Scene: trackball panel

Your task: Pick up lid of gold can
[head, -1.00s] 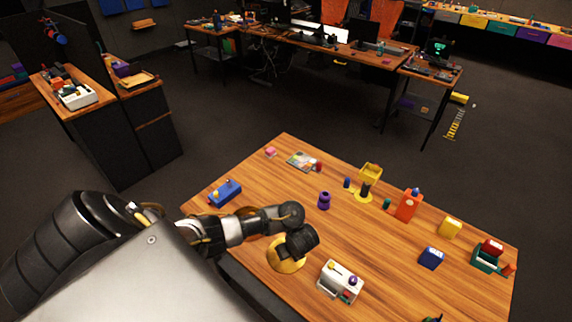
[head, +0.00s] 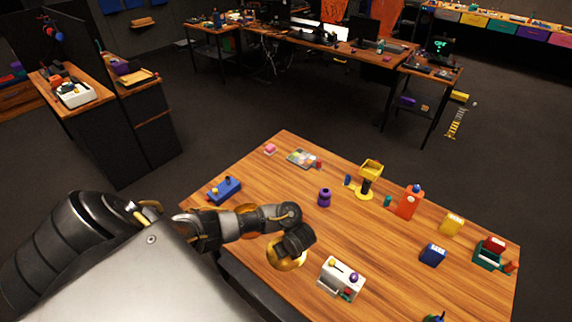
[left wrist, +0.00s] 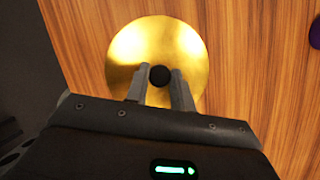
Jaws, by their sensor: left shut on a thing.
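In the left wrist view, a round, shiny gold lid (left wrist: 150,42) has a small black knob (left wrist: 160,75) near its middle. My left gripper (left wrist: 159,84) has its two fingers on either side of this knob and is shut on it. In the head view, the dark left gripper (head: 295,240) comes down over the gold lid (head: 285,259) at the table's near left part. The gripper hides part of the lid. The can's body cannot be told apart from the lid, so I cannot tell whether they touch. My right gripper is not in view.
On the wooden table (head: 230,250), a white box with knobs (head: 340,279) stands just right of the lid. A purple piece (head: 324,197) stands behind it and a blue box (head: 224,190) lies far left. Orange, yellow and teal items stand to the right.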

